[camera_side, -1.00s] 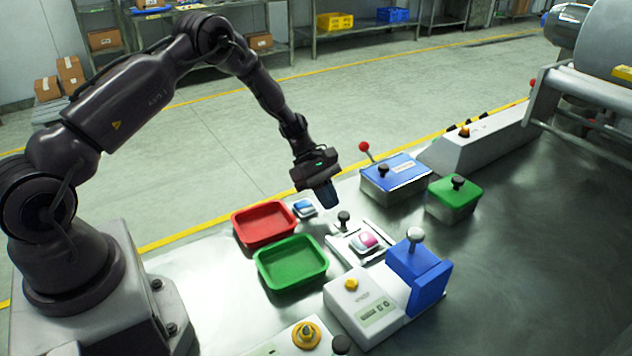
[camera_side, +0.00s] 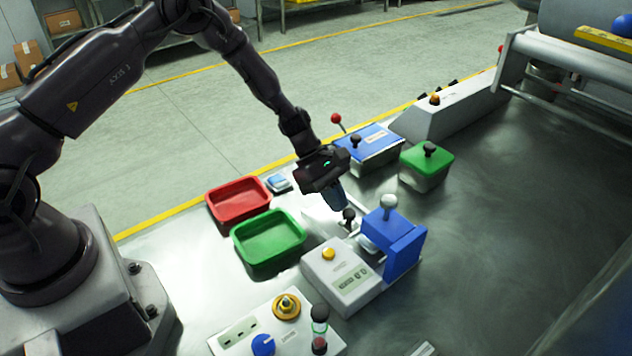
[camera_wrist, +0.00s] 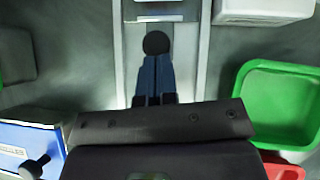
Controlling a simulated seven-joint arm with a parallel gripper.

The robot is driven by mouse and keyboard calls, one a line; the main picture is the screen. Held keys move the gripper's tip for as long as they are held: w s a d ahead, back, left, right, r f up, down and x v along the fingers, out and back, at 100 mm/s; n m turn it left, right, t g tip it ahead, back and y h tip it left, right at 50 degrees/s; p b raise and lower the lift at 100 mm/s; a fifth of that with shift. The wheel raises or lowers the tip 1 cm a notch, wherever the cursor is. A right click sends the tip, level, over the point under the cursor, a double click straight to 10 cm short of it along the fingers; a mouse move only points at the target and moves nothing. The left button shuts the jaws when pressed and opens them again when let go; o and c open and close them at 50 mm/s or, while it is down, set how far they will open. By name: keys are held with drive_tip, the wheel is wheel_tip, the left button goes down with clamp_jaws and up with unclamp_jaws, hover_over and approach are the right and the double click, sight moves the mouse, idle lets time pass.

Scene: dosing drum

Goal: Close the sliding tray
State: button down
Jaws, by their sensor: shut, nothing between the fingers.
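The sliding tray is a pale plate between two light rails. Its black knob (camera_side: 348,215) stands upright at the near-arm end, and the tray's far part runs in beside the blue press block (camera_side: 402,248). My gripper (camera_side: 340,204) is shut and empty, its blue fingers pointing down just behind the knob on the side away from the block. In the wrist view the closed fingertips (camera_wrist: 155,62) meet the edge of the round black knob (camera_wrist: 156,43); whether they touch cannot be told for sure. The pink-and-white item on the tray is hidden now.
A red bin (camera_side: 238,222) and a green bin (camera_side: 268,262) lie left of the tray. A blue box (camera_side: 370,165) with a red-balled lever and a green-lidded box (camera_side: 427,178) stand behind. A white panel with a yellow button (camera_side: 328,253) adjoins the block.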

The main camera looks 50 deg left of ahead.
drive_tip(key=shift+d, duration=1.3)
